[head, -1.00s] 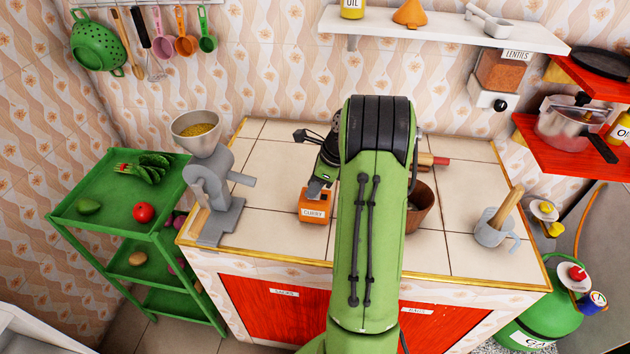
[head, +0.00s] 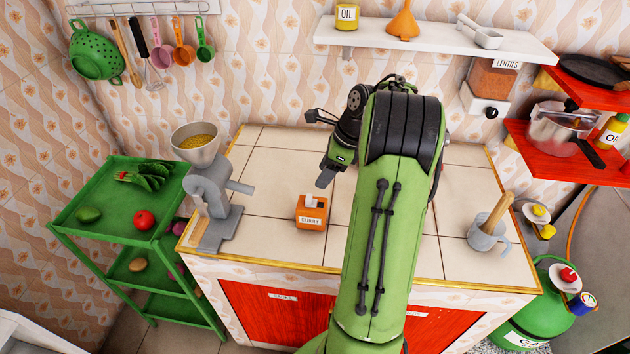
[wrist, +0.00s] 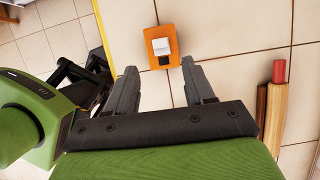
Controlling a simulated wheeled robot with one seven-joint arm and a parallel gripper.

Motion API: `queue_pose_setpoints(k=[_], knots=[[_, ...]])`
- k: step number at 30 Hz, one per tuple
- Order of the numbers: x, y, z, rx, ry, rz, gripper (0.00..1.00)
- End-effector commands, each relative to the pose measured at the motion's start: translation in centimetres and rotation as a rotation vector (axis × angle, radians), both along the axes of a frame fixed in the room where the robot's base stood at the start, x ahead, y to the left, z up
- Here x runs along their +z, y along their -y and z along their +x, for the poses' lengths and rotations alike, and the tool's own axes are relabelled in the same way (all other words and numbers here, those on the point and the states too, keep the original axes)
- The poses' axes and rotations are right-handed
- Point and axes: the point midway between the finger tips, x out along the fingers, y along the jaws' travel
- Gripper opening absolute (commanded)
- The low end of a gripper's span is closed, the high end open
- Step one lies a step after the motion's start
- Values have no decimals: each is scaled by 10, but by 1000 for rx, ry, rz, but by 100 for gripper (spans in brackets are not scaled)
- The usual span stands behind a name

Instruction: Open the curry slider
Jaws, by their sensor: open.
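The orange curry box (head: 312,222) stands upright on the tiled counter, its label facing front. Its pale slider (head: 310,201) is on top. In the wrist view the orange top (wrist: 174,38) carries the whitish slider (wrist: 161,46), with a small dark patch (wrist: 164,60) beside it that looks like an opening. My gripper (head: 327,178) is above and to the right of the box, apart from it. In the wrist view my gripper (wrist: 160,82) has its two fingers spread with nothing between them, and the box lies just beyond their tips.
A grey grinder (head: 213,205) stands left of the box, and a mortar with pestle (head: 487,236) stands at the right. A rolling pin (wrist: 273,110) lies on the counter in the wrist view. A white shelf (head: 450,40) hangs above. Tiles around the box are clear.

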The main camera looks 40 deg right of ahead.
Motion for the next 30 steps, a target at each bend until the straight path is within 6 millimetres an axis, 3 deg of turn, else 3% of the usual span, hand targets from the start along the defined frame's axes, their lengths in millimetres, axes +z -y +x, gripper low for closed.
queue_pose_setpoints(k=[1,3,8,26,29,30], knots=[[19,4,-4,-3,3,-3,53],[35,8,-10,-2,3,-2,53],[57,13,-18,-2,2,-1,53],[59,14,-19,1,0,0,53],[65,4,-15,48,8,-24,53],[73,-10,-11,114,18,-55,53]])
